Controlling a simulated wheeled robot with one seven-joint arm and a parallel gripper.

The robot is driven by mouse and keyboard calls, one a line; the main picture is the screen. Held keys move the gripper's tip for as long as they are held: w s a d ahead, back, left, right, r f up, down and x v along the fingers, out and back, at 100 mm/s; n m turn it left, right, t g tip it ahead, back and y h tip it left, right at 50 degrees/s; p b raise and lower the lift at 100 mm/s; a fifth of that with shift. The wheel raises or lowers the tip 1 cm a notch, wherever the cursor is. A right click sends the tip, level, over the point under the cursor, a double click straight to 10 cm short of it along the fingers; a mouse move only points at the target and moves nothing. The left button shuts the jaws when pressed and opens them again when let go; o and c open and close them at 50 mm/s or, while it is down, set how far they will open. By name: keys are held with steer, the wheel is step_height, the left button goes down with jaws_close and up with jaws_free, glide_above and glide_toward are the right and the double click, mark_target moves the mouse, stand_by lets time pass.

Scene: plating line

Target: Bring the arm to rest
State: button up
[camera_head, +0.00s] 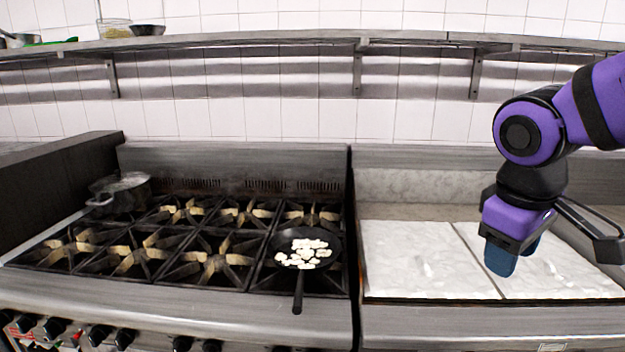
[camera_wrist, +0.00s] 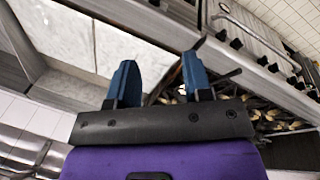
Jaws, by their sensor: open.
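My gripper (camera_head: 513,258) hangs from the purple arm at the right of the head view, above the white marble-like counter slabs (camera_head: 410,262). Its blue fingers point down. In the wrist view the two blue fingers of my gripper (camera_wrist: 160,85) stand apart with nothing between them. The gripper is open and empty.
A black pan (camera_head: 298,281) with pale pieces (camera_head: 303,252) sits on the stove's right front burner, handle to the front. A dark pot (camera_head: 120,190) stands at the stove's back left. A steel shelf (camera_head: 300,42) runs along the tiled wall. The white slabs are clear.

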steer(key=s+d+r+m+t+y, duration=0.1)
steer(key=s+d+r+m+t, duration=0.2)
steer(key=s, duration=0.4)
steer(key=shift+d+r+m+t+y, duration=0.35)
steer(key=shift+r+m, duration=0.3)
steer(key=shift+m, duration=0.75)
steer(key=shift+a, duration=0.15)
